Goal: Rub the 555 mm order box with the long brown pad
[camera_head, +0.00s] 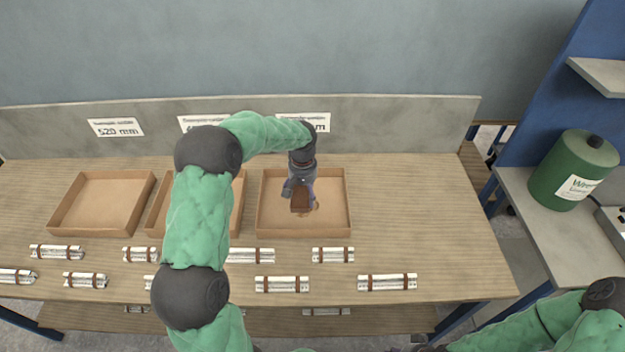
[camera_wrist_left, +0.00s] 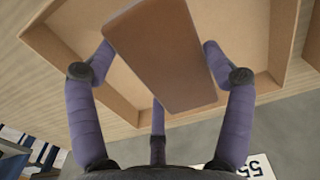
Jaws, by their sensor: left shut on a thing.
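My left gripper (camera_head: 298,190) is shut on a brown pad (camera_head: 301,201) and holds it over the right-hand open cardboard box (camera_head: 349,210). In the left wrist view the pad (camera_wrist_left: 165,60) is a long brown block between the purple fingers, with the box (camera_wrist_left: 285,40) behind it. I cannot tell whether the pad touches the box floor. The sign (camera_wrist_left: 238,168) behind this box shows "55" in the wrist view; my arm partly covers it in the head view (camera_head: 316,122). My right gripper (camera_head: 424,343) is barely in view at the bottom edge.
Two more open boxes stand to the left: one under the 520 mm sign (camera_head: 80,226), and a middle one (camera_head: 238,215) partly hidden by my left arm. Several silver rolls with brown bands (camera_head: 387,282) lie along the front. The table's right part (camera_head: 420,210) is clear.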

